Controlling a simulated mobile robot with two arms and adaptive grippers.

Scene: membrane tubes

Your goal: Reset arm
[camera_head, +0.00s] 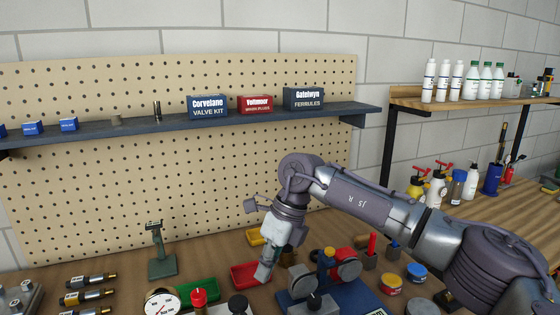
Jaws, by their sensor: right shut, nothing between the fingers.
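My right arm reaches in from the right side over the workbench. Its gripper (265,272) points down, with its fingertips close to a red tray (243,275) on the bench. The gripper is shut with nothing between its fingers. I cannot tell whether the tips touch the tray. My left gripper is not in view. No membrane tubes can be made out.
A blue device (312,301) with grey rollers stands right of the gripper. A green stand (160,260), a pressure gauge (163,302) and a green tray (198,290) are to the left. A shelf (130,128) with boxes runs along the pegboard behind.

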